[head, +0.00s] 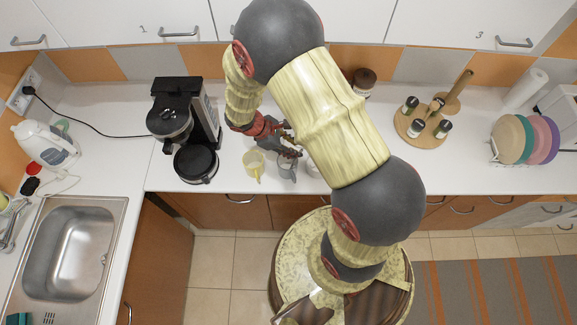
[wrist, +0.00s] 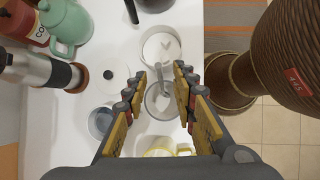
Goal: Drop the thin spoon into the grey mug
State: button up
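The grey mug (head: 287,166) stands near the front edge of the white counter. In the wrist view the grey mug (wrist: 158,102) is seen from above, between and beyond my fingers. My gripper (head: 290,143) is above it, pointing down; in the wrist view my gripper (wrist: 161,74) has its fingers clearly apart, with nothing visibly clamped between them. I cannot clearly make out the thin spoon. A slim grey shape shows at the grey mug's rim, but I cannot tell whether it is the spoon or the mug's handle.
A yellow mug (head: 254,164) and a white mug (wrist: 160,48) stand close on either side. A glass (wrist: 101,122) stands behind. The coffee maker (head: 185,115) and black-lidded pot (head: 196,163) are left; a wooden rack (head: 420,126) is right.

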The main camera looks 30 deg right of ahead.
jog(key=v, duration=1.2)
jog(key=shift+a, duration=0.1)
jog(key=s+a+m+t+y+b, duration=0.2)
jog(key=s+b, duration=0.5)
jog(key=b, duration=0.5)
jog(key=s+a+r+m+t+y+b, duration=0.1)
jog(key=s+a+m+t+y+b, duration=0.2)
jog(key=s+m+b, duration=0.4)
jog(key=m+t+y+b, duration=0.1)
jog(key=m+t+b, duration=0.1)
jog(key=b, duration=0.3)
jog(key=shift+a+m+t, duration=0.2)
jog(key=shift+m+t, duration=0.1)
jog(key=shift+t, duration=0.1)
